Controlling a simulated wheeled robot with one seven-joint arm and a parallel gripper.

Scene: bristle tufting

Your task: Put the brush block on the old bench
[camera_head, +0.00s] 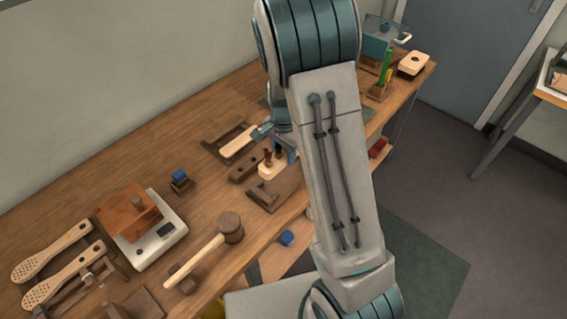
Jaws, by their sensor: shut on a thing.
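My gripper (276,147) points down over the middle of the long wooden bench (110,180), partly hidden behind my arm. It is shut at a small pale wooden block (270,170) with dark upright pegs on top, which looks like the brush block. The exact contact is too small to make out. I cannot tell whether the block touches the bench top. Another pale block (414,63) with a dark spot on top lies at the bench's far right end.
A mallet (229,228), pale paddles (58,247) and dark wooden fixtures (268,196) crowd the bench. A second table (552,95) stands at the right edge, with open floor between.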

